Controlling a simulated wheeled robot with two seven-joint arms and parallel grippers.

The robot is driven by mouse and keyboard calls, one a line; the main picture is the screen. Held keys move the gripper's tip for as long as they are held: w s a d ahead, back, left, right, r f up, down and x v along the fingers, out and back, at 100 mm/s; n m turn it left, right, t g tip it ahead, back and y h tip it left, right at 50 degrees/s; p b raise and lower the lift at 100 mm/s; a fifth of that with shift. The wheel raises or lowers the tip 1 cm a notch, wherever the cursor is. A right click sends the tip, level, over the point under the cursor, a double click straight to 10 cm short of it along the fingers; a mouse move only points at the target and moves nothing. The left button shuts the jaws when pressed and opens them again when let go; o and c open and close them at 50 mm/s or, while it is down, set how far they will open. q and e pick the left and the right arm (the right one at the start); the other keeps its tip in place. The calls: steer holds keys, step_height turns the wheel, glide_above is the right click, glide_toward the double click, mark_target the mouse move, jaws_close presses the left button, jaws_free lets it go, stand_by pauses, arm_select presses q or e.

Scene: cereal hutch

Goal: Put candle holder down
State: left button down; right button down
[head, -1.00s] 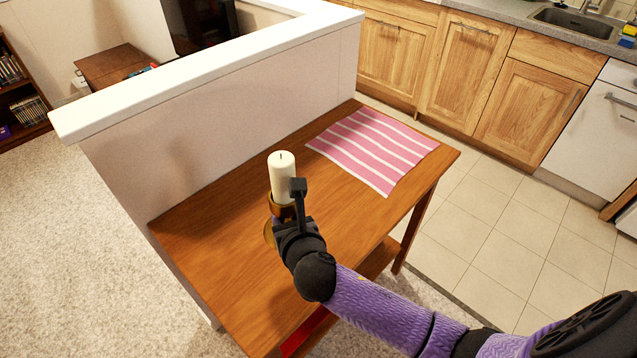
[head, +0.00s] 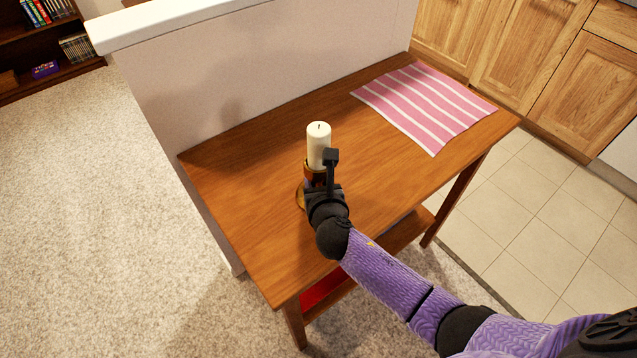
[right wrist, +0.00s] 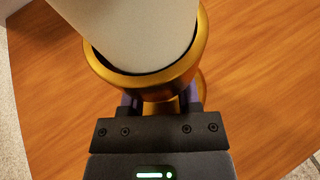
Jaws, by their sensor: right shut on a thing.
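The candle holder (head: 301,197) is brass-coloured and carries a thick white candle (head: 319,146). It is upright over the left half of the wooden table (head: 250,160). My right gripper (head: 329,172) is shut on the holder below its cup and hides much of it. In the right wrist view the gold cup (right wrist: 150,85) of the holder sits just beyond the gripper, with the candle (right wrist: 140,30) inside. Whether the base touches the tabletop I cannot tell. My left gripper is not in view.
A pink and white striped cloth (head: 425,105) lies on the table's far right part. A low white-topped wall (head: 270,75) runs along the table's back edge. A red thing (head: 325,290) is on the shelf below. The tabletop left of the holder is clear.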

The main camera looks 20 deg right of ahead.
steer(key=c, duration=0.7)
jaws_free()
steer(key=shift+f, duration=0.1)
steer(key=shift+c, duration=0.2)
steer(key=o, duration=0.4)
steer(key=shift+s+r, duration=0.15)
steer(key=shift+r, duration=0.15)
steer(key=p+v, duration=0.5)
steer(key=v, duration=0.6)
steer(key=shift+s+a, duration=0.1)
steer(key=shift+s, duration=0.2)
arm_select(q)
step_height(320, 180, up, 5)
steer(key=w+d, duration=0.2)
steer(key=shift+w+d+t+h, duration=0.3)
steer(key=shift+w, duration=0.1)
